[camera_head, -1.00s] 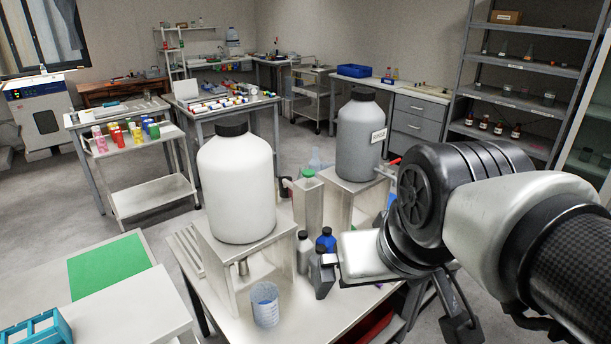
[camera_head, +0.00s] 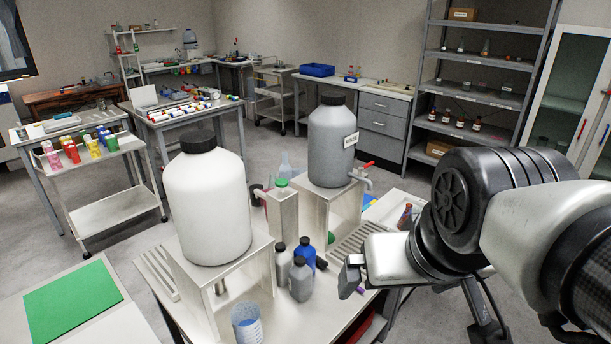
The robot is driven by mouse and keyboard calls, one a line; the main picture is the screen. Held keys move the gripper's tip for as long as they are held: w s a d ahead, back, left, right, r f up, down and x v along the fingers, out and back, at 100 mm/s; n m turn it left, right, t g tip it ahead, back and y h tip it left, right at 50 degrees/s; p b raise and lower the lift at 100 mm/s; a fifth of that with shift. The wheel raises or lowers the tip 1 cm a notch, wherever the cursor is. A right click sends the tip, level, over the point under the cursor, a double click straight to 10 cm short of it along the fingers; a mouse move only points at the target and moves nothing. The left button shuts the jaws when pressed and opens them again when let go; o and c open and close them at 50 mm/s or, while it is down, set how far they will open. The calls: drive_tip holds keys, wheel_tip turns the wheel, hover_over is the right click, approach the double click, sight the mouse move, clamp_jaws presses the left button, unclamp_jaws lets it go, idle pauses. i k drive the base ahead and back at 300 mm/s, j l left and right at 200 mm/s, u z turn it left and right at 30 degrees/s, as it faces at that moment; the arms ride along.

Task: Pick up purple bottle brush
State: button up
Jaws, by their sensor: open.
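A small purple piece (camera_head: 362,291) shows on the near table just beside my gripper; it may be part of the purple bottle brush, but the rest is hidden or too small to make out. My gripper (camera_head: 350,277) is open, with its dark finger seen from the side in front of the table's right part. I see nothing held in it. How far it is above the table is hard to tell.
A large white container (camera_head: 208,205) and a grey one (camera_head: 332,145) stand on metal stands. A metal rack (camera_head: 358,242) lies behind my gripper.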

sight(322, 262)
drive_tip(key=l+u, duration=0.45)
drive_tip(key=l, duration=0.55)
drive_tip(key=k, duration=0.7)
drive_tip(key=i+l+u, duration=0.35)
drive_tip(key=i+l, duration=0.2)
drive_tip(key=i+l+u, duration=0.35)
drive_tip(key=l, duration=0.35)
drive_tip(key=i+l+u, duration=0.15)
drive_tip(key=i+l, duration=0.15)
drive_tip(key=i+l+u, duration=0.15)
drive_tip(key=l, duration=0.35)
